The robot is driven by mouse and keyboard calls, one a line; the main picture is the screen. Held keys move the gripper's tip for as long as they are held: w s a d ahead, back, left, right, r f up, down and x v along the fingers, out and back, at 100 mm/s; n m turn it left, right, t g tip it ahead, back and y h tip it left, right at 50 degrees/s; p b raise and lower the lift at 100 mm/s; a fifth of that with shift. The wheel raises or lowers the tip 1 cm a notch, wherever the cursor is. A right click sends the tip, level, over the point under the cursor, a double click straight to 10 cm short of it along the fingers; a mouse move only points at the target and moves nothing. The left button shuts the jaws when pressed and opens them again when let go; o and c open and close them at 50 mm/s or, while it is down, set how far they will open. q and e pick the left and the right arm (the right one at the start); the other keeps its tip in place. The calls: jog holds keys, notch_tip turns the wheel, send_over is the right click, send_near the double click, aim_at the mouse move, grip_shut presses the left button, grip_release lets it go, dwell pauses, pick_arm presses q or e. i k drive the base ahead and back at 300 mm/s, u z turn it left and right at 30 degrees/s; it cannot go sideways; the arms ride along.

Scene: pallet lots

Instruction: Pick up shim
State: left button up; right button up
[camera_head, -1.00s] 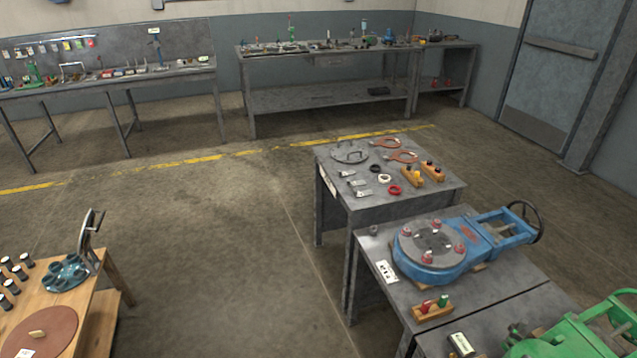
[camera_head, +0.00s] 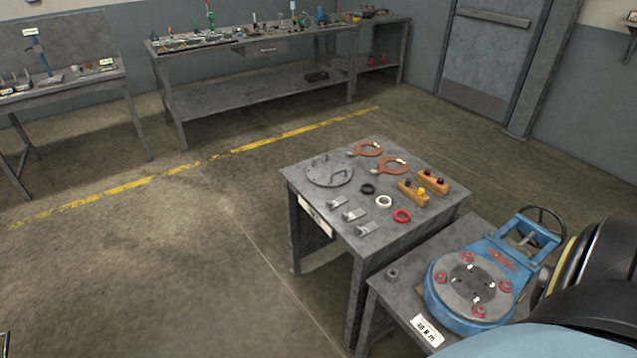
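On the small grey table (camera_head: 322,180) in the middle lie several small parts, and I cannot tell for certain which is the shim. Three small metal plates with pale tags, a back one (camera_head: 337,202), a middle one (camera_head: 353,214) and a front one (camera_head: 367,229), lie in a row near the left edge. Two flat copper-coloured rings with tabs, one at the back (camera_head: 367,149) and one nearer (camera_head: 392,165), lie at the far side. Neither gripper shows; a black and pale blue part, apparently of my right arm, fills the lower right corner.
A grey round plate with handles (camera_head: 329,172), black, white and red rings (camera_head: 401,216) and two wooden blocks (camera_head: 432,182) share the table. Long benches (camera_head: 250,80) line the back wall. Floor left of the table is clear.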

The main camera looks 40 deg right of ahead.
aim_at(332, 204)
jog(key=z, duration=0.75)
jog(key=i, duration=1.25)
jog(key=z, duration=1.25)
